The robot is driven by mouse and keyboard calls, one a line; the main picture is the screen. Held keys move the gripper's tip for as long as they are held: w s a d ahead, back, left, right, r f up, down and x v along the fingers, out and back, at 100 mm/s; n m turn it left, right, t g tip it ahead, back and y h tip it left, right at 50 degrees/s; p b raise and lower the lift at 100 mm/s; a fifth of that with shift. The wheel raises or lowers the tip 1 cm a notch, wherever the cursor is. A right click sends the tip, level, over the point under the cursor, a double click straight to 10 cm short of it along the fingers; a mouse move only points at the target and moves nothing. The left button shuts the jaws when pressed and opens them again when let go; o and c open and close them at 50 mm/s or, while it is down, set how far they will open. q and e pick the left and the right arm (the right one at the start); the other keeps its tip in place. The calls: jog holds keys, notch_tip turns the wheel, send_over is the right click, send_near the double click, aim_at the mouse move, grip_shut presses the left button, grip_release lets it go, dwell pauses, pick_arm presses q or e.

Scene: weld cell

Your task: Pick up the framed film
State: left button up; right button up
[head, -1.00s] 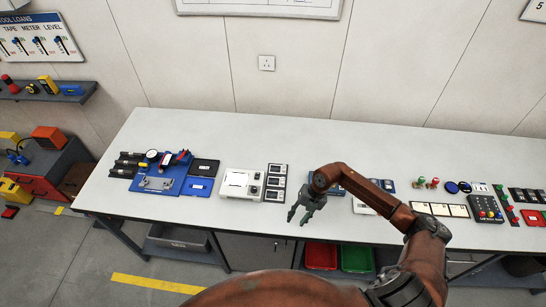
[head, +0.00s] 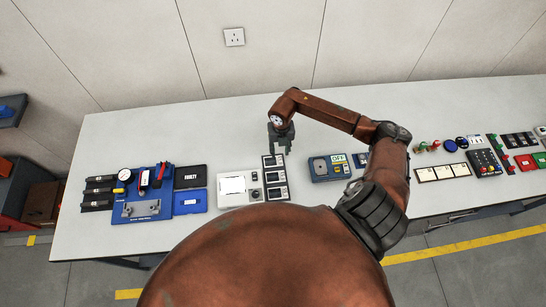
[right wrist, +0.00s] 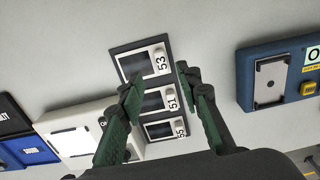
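Three dark-framed films lie in a column on the bench, just right of the white viewer box. In the right wrist view they bear the numbers 53 (right wrist: 133,64), 51 (right wrist: 155,101) and 55 (right wrist: 158,130). The head view shows the far one (head: 272,160), the middle one (head: 275,176) and the near one (head: 277,194). My right gripper (head: 280,147) is open and empty, above the far end of the column. In the right wrist view its fingers (right wrist: 158,84) stand apart on both sides of the films. My left gripper is not in view.
The white viewer box (head: 227,188) stands close left of the films. A blue device (head: 322,168) stands to the right. A blue fixture (head: 140,206) and a black FAULTY tray (head: 190,175) lie further left. The bench behind is clear.

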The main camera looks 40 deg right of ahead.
aim_at(280, 159)
notch_tip(280, 159, down, 4)
jog(key=shift+r+p, duration=0.25)
jog(key=shift+p, duration=0.5)
notch_tip(280, 159, down, 2)
jog(key=shift+s+d+f, duration=0.1)
jog(key=shift+d+f, duration=0.05)
jog(key=shift+f, duration=0.1)
jog(key=shift+c, duration=0.5)
jog(key=c, duration=0.5)
grip_shut()
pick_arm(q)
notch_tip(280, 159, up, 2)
